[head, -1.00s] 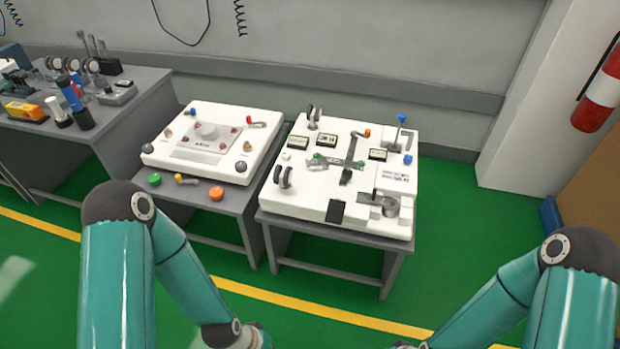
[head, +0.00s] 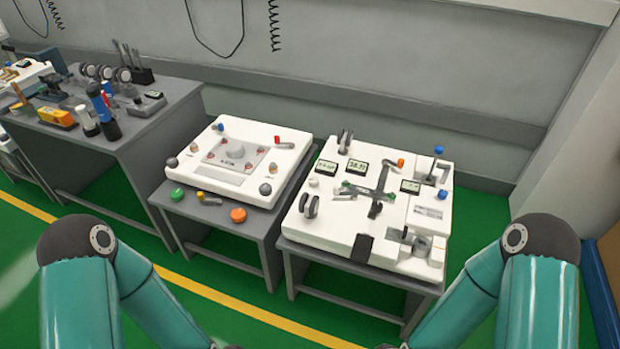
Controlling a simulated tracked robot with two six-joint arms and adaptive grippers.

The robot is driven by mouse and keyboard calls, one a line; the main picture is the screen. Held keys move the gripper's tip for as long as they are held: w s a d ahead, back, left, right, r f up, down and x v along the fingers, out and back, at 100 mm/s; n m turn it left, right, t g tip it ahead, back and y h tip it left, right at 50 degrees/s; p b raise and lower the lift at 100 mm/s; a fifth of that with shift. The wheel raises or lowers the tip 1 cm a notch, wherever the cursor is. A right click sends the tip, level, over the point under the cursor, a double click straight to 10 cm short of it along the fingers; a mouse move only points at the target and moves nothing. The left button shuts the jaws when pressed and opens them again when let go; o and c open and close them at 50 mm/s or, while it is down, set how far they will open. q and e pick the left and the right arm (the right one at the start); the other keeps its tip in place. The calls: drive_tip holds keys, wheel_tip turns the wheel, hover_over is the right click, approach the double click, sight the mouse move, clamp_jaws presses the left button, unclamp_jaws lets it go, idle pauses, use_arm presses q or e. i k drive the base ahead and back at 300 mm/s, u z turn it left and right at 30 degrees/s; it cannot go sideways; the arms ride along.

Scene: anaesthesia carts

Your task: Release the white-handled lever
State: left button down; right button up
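I cannot pick out a white-handled lever for certain. The white panel on the right table (head: 345,232) carries a lever with a blue handle (head: 438,150), an orange-red handle (head: 400,163), and a small white knob (head: 314,182) at its left side. Other small fittings at its front right are too small to tell apart. The white panel on the left table (head: 262,135) has a lever with a red-tipped handle (head: 284,144). My arms come in at both lower sides. Both grippers are below the picture's edge, apart from the panels.
A grey table (head: 150,125) at the left holds bottles and tools. Green (head: 176,194) and orange (head: 238,215) buttons and a yellow-handled lever (head: 201,196) sit on the left panel's table front. A narrow gap separates the two panel tables. Green floor lies in front.

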sight(336, 189)
drive_tip(key=u, duration=0.1)
drive_tip(key=i, duration=1.2)
drive_tip(key=z, duration=0.4)
drive_tip(key=k, duration=0.5)
drive_tip(key=z, duration=0.8)
drive_tip(key=i, duration=0.15)
drive_tip(key=u, duration=2.55)
drive_tip(key=k, duration=0.5)
drive_tip(key=z, duration=0.25)
